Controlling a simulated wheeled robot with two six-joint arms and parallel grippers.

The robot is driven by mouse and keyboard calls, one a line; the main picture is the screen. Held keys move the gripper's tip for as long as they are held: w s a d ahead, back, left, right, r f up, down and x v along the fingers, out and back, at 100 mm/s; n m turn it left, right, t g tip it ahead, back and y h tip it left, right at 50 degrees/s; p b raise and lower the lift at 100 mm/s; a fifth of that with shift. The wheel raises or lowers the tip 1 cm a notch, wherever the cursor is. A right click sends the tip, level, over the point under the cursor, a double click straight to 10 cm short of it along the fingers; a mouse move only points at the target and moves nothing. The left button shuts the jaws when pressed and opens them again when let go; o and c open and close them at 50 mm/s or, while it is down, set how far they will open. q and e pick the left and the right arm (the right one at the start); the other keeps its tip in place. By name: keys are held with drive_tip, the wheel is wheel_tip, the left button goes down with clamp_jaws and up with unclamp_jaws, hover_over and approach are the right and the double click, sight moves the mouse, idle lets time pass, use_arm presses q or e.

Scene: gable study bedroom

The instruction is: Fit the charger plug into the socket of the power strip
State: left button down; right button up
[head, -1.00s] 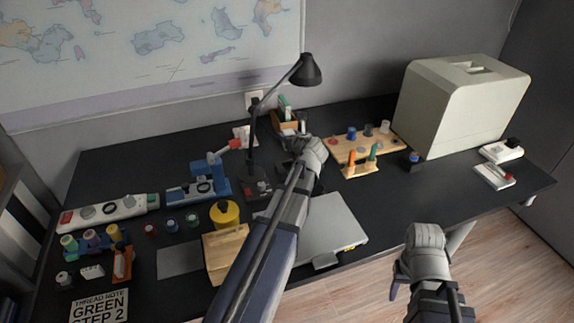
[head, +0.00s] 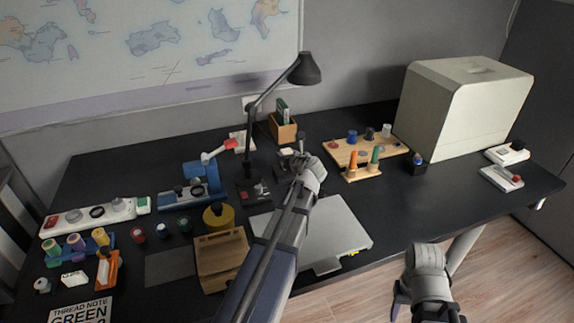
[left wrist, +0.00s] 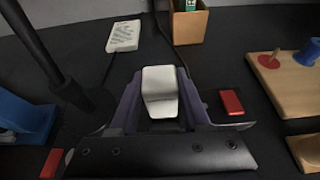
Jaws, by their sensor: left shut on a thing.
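My left gripper (head: 291,160) is over the back middle of the desk, right of the lamp. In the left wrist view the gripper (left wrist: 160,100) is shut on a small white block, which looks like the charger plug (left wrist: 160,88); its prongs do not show. In the head view the plug is too small to make out clearly. The white power strip (head: 125,209), with a red switch and round dark sockets, lies at the far left of the desk, well away from the plug. My right gripper (head: 402,300) hangs off the desk's front edge; its fingers are mostly hidden.
The black lamp (head: 252,150) and blue machine (head: 203,182) stand between gripper and strip. A wooden box (head: 283,128) is behind the gripper, a laptop (head: 325,235) in front. A peg board (head: 362,148) and pale case (head: 465,105) stand right. A white slotted piece (left wrist: 124,36) lies near the lamp.

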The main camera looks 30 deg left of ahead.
use_arm(q)
drive_tip(key=shift+f+b, duration=0.9)
drive_tip(key=shift+f, duration=0.4)
use_arm(e)
drive_tip(key=shift+f, duration=1.35)
use_arm(q)
drive_tip(key=shift+f, duration=0.2)
drive_tip(key=shift+c, duration=1.8)
unclamp_jaws()
use_arm(e)
drive_tip(key=shift+f, duration=0.1)
use_arm(q)
drive_tip(key=shift+r, duration=0.15)
drive_tip(key=shift+s+d+r, duration=0.1)
drive_tip(key=shift+r, duration=0.15)
drive_tip(key=p+v, duration=0.4)
drive_tip(key=v, duration=0.7)
drive_tip(key=shift+d+p, duration=0.3)
use_arm(e)
drive_tip(key=shift+r, duration=2.45)
